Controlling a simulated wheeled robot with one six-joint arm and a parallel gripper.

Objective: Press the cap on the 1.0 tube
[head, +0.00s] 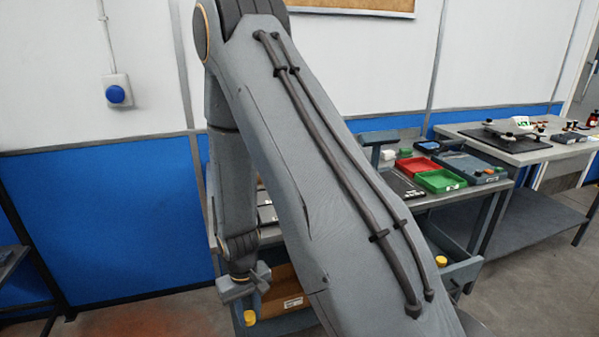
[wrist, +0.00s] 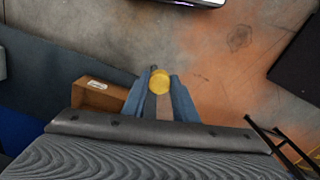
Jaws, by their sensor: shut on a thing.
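My gripper (head: 243,286) hangs low at the front left of the bench in the head view, pointing down. In the wrist view its two blue-grey fingers (wrist: 160,92) are shut on a round yellow cap (wrist: 159,80), seen from above at the fingertips. A yellow round piece (head: 250,317) shows just below the gripper in the head view; I cannot tell whether it is the same cap. I cannot make out the 1.0 tube in either view. My arm hides much of the bench.
The bench (head: 470,190) carries a red tray (head: 417,167), a green tray (head: 440,181) and a blue-grey case (head: 470,166). A brown box (head: 288,294) sits low under it. Another yellow round piece (head: 441,261) is at right. Floor at left is clear.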

